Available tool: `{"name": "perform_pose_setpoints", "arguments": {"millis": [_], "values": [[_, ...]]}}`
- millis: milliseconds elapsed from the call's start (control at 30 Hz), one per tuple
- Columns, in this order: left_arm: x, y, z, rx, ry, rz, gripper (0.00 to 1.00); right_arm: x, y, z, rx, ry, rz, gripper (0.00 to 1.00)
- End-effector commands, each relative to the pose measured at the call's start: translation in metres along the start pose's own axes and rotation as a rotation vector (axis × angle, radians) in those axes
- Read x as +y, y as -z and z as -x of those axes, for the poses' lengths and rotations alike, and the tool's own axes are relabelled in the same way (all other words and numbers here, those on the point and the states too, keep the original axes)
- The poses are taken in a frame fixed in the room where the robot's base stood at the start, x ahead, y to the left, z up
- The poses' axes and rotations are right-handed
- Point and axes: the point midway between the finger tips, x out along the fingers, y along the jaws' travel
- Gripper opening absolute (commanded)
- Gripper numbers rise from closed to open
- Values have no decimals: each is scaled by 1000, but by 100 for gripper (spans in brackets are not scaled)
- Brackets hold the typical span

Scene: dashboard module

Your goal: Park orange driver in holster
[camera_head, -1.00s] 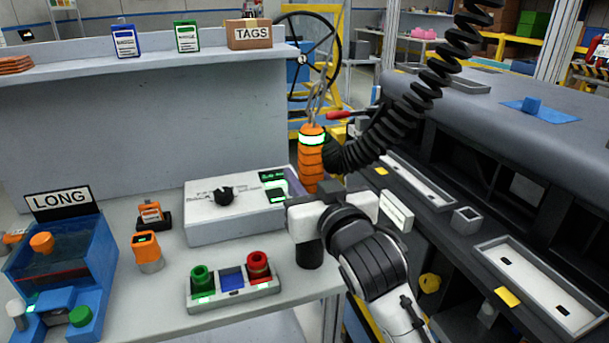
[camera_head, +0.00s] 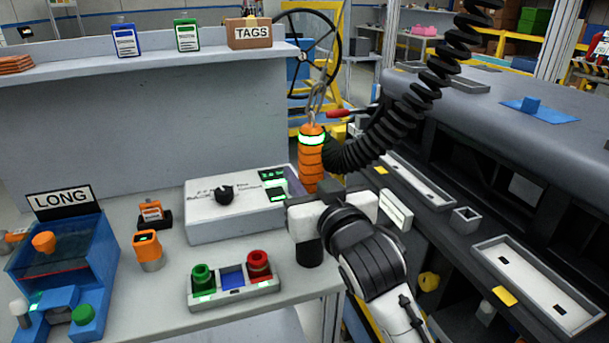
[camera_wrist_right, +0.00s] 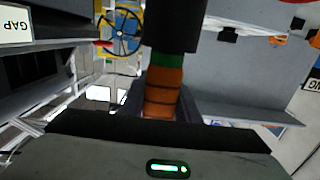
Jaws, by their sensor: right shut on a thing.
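The orange driver (camera_head: 311,165) stands about upright at the right end of the bench, with a lit green ring near its top. A metal hook or chain rises above it. My right gripper (camera_head: 318,210) is shut on the driver's lower part and hides some of it. A black cylinder (camera_head: 309,252) shows just below the gripper; I cannot tell whether it is the driver's nose or the holster. In the right wrist view the orange body (camera_wrist_right: 163,92) shows beyond the gripper, with a green band and a black cylindrical part above it. My left gripper is not in view.
A black coiled hose (camera_head: 395,128) runs from beside the driver to the upper right. A white control box (camera_head: 235,208) stands close left of the driver. A button tray (camera_head: 233,288) lies in front. A dark console with trays (camera_head: 535,285) is on the right.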

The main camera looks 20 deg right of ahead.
Motion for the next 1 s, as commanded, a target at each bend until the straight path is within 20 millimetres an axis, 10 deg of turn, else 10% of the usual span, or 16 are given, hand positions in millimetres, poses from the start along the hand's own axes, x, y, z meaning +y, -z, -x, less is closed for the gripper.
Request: {"name": "perform_pose_setpoints", "arguments": {"millis": [567,600,700,1000], "values": [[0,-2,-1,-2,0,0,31,0,-4,0,-2,1,0,0],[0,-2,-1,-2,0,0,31,0,-4,0,-2,1,0,31],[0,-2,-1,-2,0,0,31,0,-3,0,-1,1,0,48],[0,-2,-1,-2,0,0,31,0,-6,-1,-6,0,0,51]]}}
